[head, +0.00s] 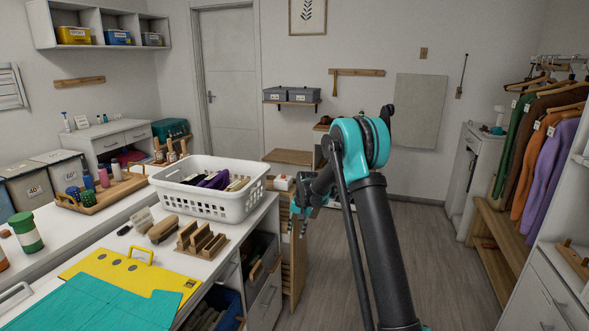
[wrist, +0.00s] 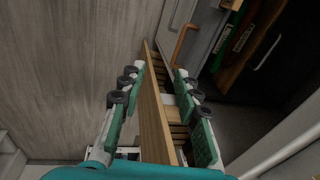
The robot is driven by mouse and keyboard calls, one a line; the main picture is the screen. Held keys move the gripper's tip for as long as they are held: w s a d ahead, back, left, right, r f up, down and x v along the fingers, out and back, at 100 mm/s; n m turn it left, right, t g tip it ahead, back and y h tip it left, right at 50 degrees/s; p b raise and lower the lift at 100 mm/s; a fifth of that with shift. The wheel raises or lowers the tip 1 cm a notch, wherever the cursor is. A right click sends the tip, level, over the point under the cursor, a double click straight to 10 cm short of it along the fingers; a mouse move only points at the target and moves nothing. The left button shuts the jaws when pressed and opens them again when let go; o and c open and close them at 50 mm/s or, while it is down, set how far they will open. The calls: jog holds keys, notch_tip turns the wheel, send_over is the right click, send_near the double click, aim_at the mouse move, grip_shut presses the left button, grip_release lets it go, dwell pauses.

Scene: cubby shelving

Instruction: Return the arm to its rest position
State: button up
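My arm reaches forward and down from the right of the head view, with my gripper (head: 298,212) beside the end of the white counter, partly hidden by my own wrist. In the wrist view, the two teal-and-grey fingers of my gripper (wrist: 160,70) are spread apart. A wooden panel (wrist: 152,105) runs lengthwise through the space between them. I cannot tell whether either finger touches it. This wooden panel (head: 297,262) also shows in the head view, standing out from the counter's end.
A white basket (head: 215,203) and a wooden slotted rack (head: 202,241) stand on the counter left of my arm. A cabinet door handle (wrist: 185,45) is near the fingertips. Clothes (head: 550,160) hang over a wooden bench at right. The floor (head: 435,250) between is clear.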

jog(key=s+d+r+n+t, duration=0.1)
jog(key=s+d+r, duration=0.45)
jog(key=s, duration=0.55)
jog(key=s+d+r+n+t, duration=0.1)
jog(key=s+d+r, duration=0.5)
jog(key=s, duration=0.4)
jog(key=s+d+f+h, duration=0.1)
jog(key=s+d+f, duration=0.1)
jog(key=s, duration=0.9)
jog(key=s+d+f+n, duration=0.1)
jog(key=s+d+f, duration=0.2)
jog(key=s, duration=0.8)
jog(key=shift+d+t+h, duration=0.4)
jog(key=shift+d, duration=0.8)
jog(key=shift+s+f, duration=0.1)
